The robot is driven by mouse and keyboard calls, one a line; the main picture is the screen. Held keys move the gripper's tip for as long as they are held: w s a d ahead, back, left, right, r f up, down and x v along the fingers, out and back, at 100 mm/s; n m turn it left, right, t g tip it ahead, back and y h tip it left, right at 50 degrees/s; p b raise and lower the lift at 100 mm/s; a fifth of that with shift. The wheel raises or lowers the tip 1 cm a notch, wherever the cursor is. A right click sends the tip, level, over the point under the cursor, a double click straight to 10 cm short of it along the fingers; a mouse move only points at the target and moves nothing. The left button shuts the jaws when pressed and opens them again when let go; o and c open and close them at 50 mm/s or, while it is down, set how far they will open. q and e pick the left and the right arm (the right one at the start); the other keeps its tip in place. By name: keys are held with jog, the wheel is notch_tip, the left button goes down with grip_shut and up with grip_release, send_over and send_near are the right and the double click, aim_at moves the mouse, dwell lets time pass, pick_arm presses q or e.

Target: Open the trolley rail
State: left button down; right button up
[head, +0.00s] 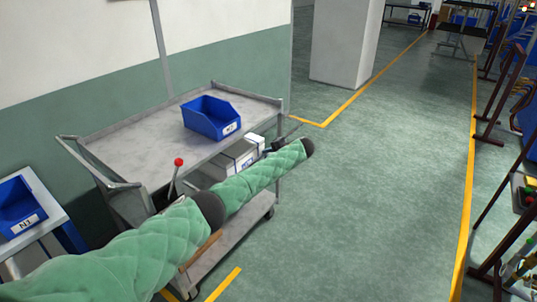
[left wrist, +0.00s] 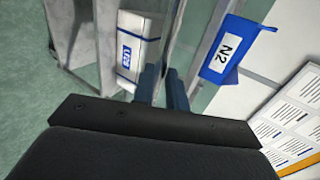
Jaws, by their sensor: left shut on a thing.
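The grey metal trolley (head: 150,135) stands against the wall, with a raised rim around its top and a bent handle rail (head: 100,165) at its left end. A lever with a red knob (head: 178,162) rises at its near side. My left arm crosses in front of the trolley, and my left gripper (head: 283,142) is at its right end, partly hidden by the arm. In the left wrist view the dark blue fingers (left wrist: 163,80) are shut at the lower end of a grey metal rail (left wrist: 181,45). The exact contact is hard to see. My right gripper is not in view.
A blue bin (head: 210,117) sits on the trolley top; a blue N2 bin (left wrist: 228,50) shows in the left wrist view. White boxes (head: 235,160) lie below the top. Another blue bin (head: 18,207) stands at far left. The floor (head: 370,190) to the right is clear.

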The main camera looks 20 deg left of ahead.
pick_arm(q)
jog(key=shift+d, duration=0.1)
jog(key=c, duration=1.4)
grip_release()
